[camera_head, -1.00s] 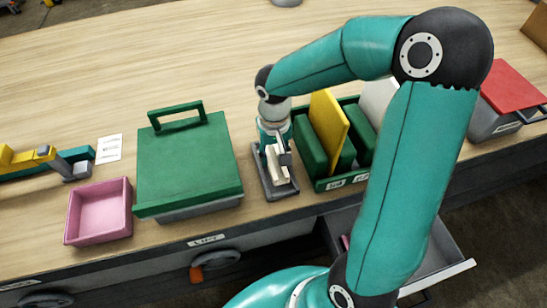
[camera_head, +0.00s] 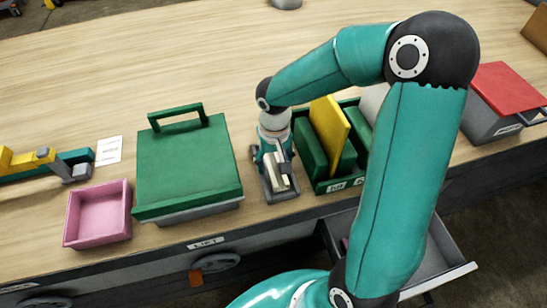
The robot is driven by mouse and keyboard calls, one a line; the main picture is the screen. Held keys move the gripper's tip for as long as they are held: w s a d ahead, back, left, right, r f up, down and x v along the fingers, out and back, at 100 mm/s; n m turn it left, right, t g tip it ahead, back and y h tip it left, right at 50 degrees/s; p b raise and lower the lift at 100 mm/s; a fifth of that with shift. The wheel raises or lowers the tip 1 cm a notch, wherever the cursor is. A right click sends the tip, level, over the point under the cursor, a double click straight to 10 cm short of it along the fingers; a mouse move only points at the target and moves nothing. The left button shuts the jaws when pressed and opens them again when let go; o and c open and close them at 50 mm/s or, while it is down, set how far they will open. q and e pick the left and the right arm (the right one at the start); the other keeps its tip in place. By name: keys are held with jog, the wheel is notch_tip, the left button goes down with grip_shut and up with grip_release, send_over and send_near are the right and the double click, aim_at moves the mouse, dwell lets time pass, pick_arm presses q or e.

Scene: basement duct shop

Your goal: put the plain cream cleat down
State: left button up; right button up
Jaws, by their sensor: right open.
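The plain cream cleat (camera_head: 279,178) stands in the small grey tray (camera_head: 293,194) at the bench's front edge, between the green-lidded box and the green rack. My right gripper (camera_head: 272,168) is open above the tray, with its fingers spread around the cleat. The gripper hides part of the cleat and most of the tray, and I cannot tell whether a finger still touches the cleat. My left gripper is not in view.
The green-lidded box (camera_head: 186,165) stands left of the tray, with a pink bin (camera_head: 98,215) beyond it. The green rack (camera_head: 343,183) with upright green and yellow panels is close on the right. An open drawer (camera_head: 440,262) juts out below.

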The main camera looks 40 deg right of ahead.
aim_at(274, 169)
notch_tip(274, 169, up, 12)
jog(key=p, duration=0.1)
jog(key=shift+r, duration=0.15)
dwell(0.3)
dwell(0.3)
